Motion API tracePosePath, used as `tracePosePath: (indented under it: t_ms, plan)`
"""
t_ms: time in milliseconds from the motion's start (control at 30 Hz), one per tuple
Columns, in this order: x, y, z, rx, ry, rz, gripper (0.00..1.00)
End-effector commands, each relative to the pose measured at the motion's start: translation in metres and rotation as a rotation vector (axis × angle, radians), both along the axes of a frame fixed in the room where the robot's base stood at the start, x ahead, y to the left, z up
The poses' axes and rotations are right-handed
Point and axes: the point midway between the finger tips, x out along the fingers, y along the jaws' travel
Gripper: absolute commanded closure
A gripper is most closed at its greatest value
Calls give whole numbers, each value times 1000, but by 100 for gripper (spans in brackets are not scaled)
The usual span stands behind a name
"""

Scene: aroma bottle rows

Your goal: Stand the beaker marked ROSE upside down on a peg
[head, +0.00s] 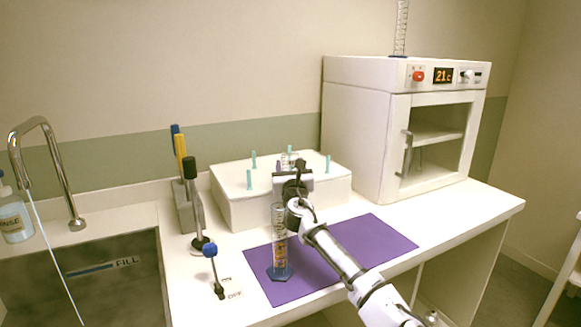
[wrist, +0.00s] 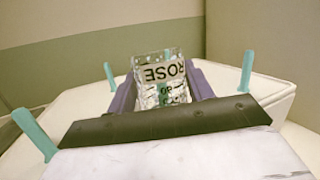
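My gripper (wrist: 161,86) has its purple fingers shut on the clear beaker marked ROSE (wrist: 160,72), one finger on each side. In the head view the beaker (head: 285,158) is mostly hidden behind my wrist, over or near the white peg block (head: 236,208). Teal pegs stand on the block: front left (head: 249,180), back left (head: 253,160), back (head: 290,150) and right (head: 327,163). Whether a peg is under the beaker is hidden.
A tall measuring cylinder (head: 279,235) with a blue base stands on the purple mat (head: 375,236), left of my arm. A stand with a black top (head: 190,168) and a blue-knobbed lever (head: 210,250) are left. A white oven (head: 360,130) is right, a sink (head: 110,275) far left.

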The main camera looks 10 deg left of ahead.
Motion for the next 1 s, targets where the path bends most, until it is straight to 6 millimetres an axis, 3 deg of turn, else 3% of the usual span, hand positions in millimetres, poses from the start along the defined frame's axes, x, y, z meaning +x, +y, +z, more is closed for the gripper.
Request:
tracePosePath:
  t_ms: [133, 500, 667, 1000]
  plan:
    - [0, 1, -3, -3, 4, 2, 31]
    - [0, 2, 5, -4, 2, 3, 31]
    - [-1, 2, 36, -5, -5, 3, 31]
    - [-1, 1, 121, -4, -5, 0, 31]
